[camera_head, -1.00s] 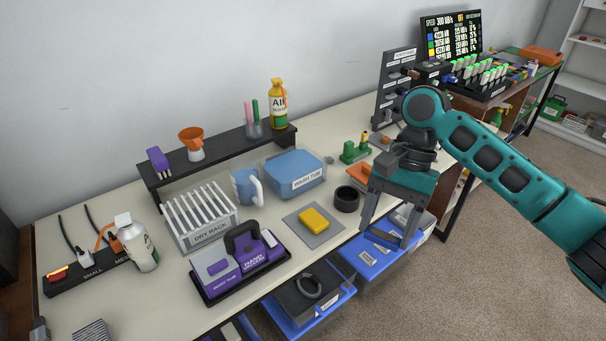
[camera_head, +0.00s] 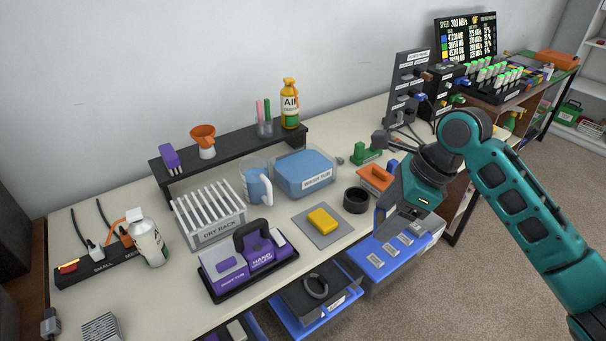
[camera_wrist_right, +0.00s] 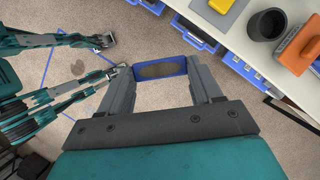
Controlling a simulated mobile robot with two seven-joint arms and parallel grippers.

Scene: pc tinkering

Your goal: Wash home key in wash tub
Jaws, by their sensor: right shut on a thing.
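The wash tub (camera_head: 293,187) is a clear box with blue contents and a label, at the back middle of the bench in the head view. My right gripper (camera_head: 392,220) is at the bench's front edge, right of the tub and apart from it. In the right wrist view my right gripper (camera_wrist_right: 162,75) is shut on a blue-rimmed rectangular piece (camera_wrist_right: 162,69) with a dark middle. It may be the home key; no lettering on it is readable. It is held over the floor, off the bench.
Open blue drawers (camera_head: 350,262) jut out below the front edge.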

